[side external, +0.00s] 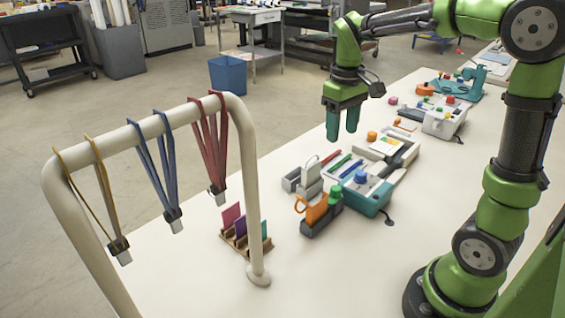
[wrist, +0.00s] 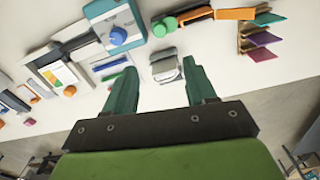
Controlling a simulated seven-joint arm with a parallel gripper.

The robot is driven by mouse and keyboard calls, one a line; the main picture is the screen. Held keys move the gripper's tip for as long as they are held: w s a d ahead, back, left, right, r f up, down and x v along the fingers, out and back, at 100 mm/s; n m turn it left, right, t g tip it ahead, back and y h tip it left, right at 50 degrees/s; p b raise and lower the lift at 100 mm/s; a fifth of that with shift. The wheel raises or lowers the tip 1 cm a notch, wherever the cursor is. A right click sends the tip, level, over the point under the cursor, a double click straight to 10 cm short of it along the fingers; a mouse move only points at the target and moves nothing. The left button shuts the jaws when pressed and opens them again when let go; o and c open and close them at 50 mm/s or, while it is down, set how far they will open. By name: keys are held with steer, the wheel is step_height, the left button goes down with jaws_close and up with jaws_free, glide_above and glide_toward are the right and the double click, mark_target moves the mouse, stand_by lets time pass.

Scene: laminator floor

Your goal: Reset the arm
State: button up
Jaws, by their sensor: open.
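My gripper (side external: 343,122) hangs from the green arm above the far edge of the white table (side external: 330,262), fingers pointing down. Its two teal fingers are apart with nothing between them. In the wrist view my gripper (wrist: 155,85) is also open and empty, with the table items beyond the fingertips. A teal and white machine with a blue knob (side external: 361,177) stands on the table, below and to the right of my gripper. It also shows in the wrist view (wrist: 100,12).
A cream rack (side external: 255,170) with yellow, blue and red lanyards stands at the left. A wooden holder (side external: 258,244) with coloured cards sits beside it. An orange and green item (side external: 318,208) and more devices (side external: 444,122) line the table. The front table area is clear.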

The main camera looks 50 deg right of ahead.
steer(key=s+a+r+m+t+y, duration=0.1)
steer(key=s+a+m+t+y, duration=0.1)
steer(key=s+a+t, duration=0.5)
steer(key=s+a, duration=0.3)
steer(key=a, duration=0.2)
steer(key=shift+s+r, duration=0.2)
steer(key=shift+s, duration=0.05)
